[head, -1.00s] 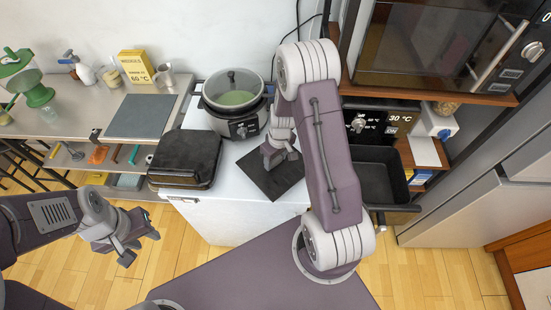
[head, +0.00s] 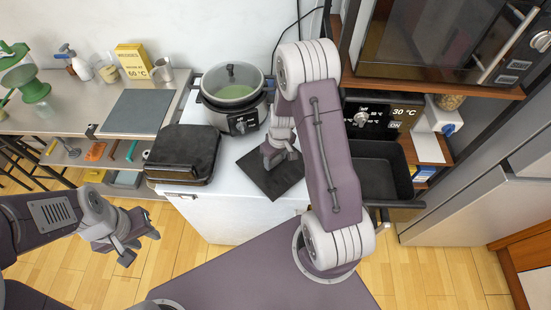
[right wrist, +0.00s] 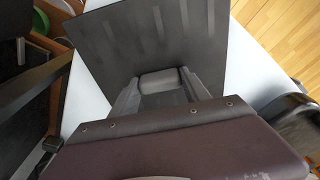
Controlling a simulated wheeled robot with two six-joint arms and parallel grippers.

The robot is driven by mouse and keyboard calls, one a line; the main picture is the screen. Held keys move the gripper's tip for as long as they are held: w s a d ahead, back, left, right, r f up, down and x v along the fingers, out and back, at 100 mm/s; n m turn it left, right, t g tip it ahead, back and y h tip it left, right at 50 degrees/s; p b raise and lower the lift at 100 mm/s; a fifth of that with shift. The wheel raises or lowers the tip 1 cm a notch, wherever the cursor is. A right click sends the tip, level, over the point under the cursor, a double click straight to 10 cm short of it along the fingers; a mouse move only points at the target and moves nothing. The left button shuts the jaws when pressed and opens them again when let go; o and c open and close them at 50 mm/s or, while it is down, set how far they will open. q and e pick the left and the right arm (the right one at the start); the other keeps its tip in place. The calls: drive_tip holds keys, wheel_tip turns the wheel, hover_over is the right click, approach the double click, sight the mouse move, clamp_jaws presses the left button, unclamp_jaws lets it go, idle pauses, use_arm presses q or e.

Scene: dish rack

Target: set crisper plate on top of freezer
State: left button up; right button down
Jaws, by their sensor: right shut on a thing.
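The crisper plate, a dark flat square (head: 280,182), lies flat at or just above the top of the white freezer (head: 222,190), near its right side; I cannot tell whether it touches. My right gripper (head: 276,156) is shut on the plate's far part and comes from above. In the right wrist view the plate (right wrist: 150,38) spreads out beyond the right gripper (right wrist: 162,84), with the white top showing around it. My left gripper (head: 142,238) is empty over the floor at the left, its fingers apart.
A cooker with a glass lid (head: 232,92) and a black closed appliance (head: 184,153) stand on the freezer top behind and left of the plate. A black open drawer (head: 376,180) sticks out on the right. A side table (head: 60,118) stands at the left.

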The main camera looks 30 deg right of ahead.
drive_tip(key=shift+f, duration=0.2)
drive_tip(key=shift+c, duration=2.2)
unclamp_jaws()
wheel_tip(320, 180, up, 9)
drive_tip(key=s, duration=0.1)
drive_tip(key=shift+d, duration=0.1)
clamp_jaws()
